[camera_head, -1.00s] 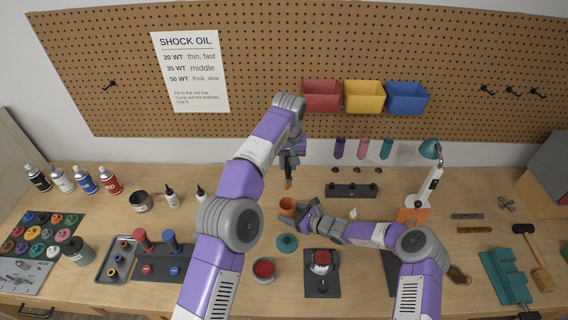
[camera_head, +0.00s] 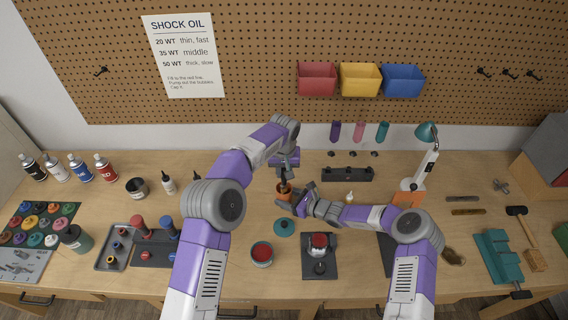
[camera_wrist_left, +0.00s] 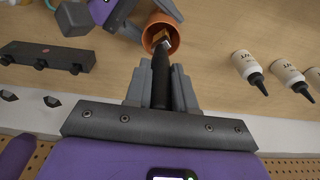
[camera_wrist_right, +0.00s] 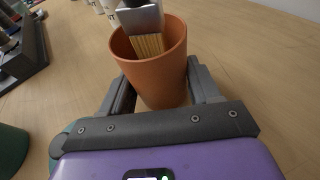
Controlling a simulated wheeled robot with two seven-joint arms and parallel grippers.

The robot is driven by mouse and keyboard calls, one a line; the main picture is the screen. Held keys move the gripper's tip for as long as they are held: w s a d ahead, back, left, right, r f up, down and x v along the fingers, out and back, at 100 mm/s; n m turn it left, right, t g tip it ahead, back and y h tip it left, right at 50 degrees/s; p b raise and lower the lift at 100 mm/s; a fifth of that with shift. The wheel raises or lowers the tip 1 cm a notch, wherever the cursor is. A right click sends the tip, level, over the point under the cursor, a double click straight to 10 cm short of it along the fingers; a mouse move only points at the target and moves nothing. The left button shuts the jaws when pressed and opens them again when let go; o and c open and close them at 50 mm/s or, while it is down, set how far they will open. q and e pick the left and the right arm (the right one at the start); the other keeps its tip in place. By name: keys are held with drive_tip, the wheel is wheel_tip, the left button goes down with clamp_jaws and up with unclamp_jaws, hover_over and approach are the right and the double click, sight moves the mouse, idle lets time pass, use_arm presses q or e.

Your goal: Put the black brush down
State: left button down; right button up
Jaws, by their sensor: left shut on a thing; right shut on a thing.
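My left gripper (camera_head: 285,173) is shut on the black brush (camera_wrist_left: 160,78), which points bristles-down. The orange cup (camera_head: 284,197) is below it, held by my right gripper (camera_head: 297,204), which is shut on its sides. In the right wrist view the brush's metal ferrule and tan bristles (camera_wrist_right: 148,44) are at the mouth of the cup (camera_wrist_right: 158,76). The bristles overlap the inside of the cup; whether they touch its wall or floor I cannot tell. The left wrist view also shows the bristle end at the cup's opening (camera_wrist_left: 172,33).
A teal round lid (camera_head: 284,228) lies just in front of the cup. A black rack (camera_head: 347,174) stands behind and right. White dropper bottles (camera_head: 168,184) stand to the left. A red-topped tin (camera_head: 262,252) and a black stand (camera_head: 319,262) are nearer the front.

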sight(284, 184)
use_arm(q)
drive_tip(key=shift+f, duration=2)
drive_tip(key=c, duration=0.9)
unclamp_jaws()
drive_tip(key=shift+o, duration=0.2)
drive_tip(key=shift+s, duration=0.65)
